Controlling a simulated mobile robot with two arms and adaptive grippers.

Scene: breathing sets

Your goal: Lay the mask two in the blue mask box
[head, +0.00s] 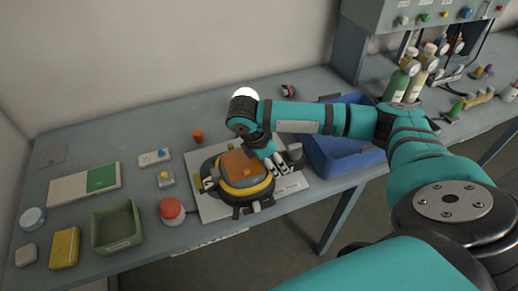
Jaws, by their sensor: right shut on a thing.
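The mask two (245,188), a dark mask with a yellow band and an orange face, is over the pale board (293,187) in the middle of the table. My right gripper (280,164) reaches down at the mask's upper right side and is shut on it. The fingertips are partly hidden, and I cannot tell whether the mask touches the board. The blue mask box (368,163) stands to the right, partly behind my right arm. The part of its inside that shows looks empty. My left gripper is not in view.
A red-topped round thing (171,209) stands left of the board, close to a green tray (117,227). A grey cylinder (295,153) stands between mask and blue box. Green and cream bottles (398,85) stand behind the box.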

